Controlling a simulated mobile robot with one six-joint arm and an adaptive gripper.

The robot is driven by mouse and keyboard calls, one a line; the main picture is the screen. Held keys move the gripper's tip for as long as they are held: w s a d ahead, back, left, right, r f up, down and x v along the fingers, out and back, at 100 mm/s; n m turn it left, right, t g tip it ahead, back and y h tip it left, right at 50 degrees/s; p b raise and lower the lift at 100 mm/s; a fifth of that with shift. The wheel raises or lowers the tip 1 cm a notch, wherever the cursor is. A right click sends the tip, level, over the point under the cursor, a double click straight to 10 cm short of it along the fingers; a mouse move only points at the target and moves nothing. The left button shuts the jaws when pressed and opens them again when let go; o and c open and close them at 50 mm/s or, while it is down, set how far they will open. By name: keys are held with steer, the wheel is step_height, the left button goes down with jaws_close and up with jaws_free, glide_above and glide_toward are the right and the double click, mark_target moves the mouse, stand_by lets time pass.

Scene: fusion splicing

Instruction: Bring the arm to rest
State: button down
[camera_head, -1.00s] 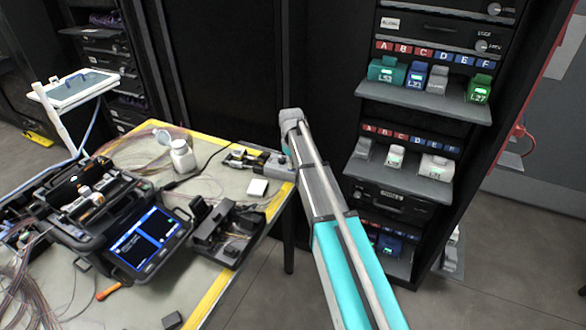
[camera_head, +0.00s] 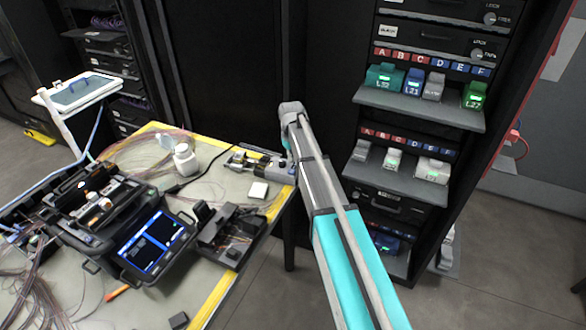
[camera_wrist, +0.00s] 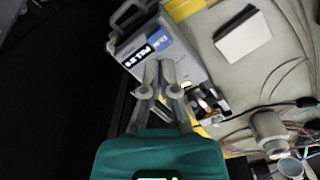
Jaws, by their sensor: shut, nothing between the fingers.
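My arm (camera_head: 324,198) reaches up from the bottom of the head view, past the right edge of the worktable, to a grey joint near the dark cabinet. My gripper shows only in the wrist view (camera_wrist: 160,72), with its fingers together and nothing between them. Below its fingertips is a grey box (camera_wrist: 190,66) with a lit display and a blue label. I cannot tell the gap between the fingers and the box. In the head view my gripper is not visible.
The worktable (camera_head: 224,287) on the left bears a splicer with a lit screen (camera_head: 152,242), a white jar (camera_head: 185,158), a white block (camera_head: 259,190) and loose fibres. A rack shelf (camera_head: 420,105) with lit modules stands close right of my arm. Floor (camera_head: 500,270) is clear at lower right.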

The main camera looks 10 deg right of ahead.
steer(key=shift+r+p, duration=0.3)
steer(key=shift+r, duration=0.2)
steer(key=shift+s, duration=0.4)
steer(key=s+m, duration=0.4)
steer(key=s, duration=2.4)
steer(key=shift+s+d+m, duration=0.15)
steer(key=shift+d+m, duration=0.15)
steer(key=shift+m, duration=0.1)
stand_by(0.3)
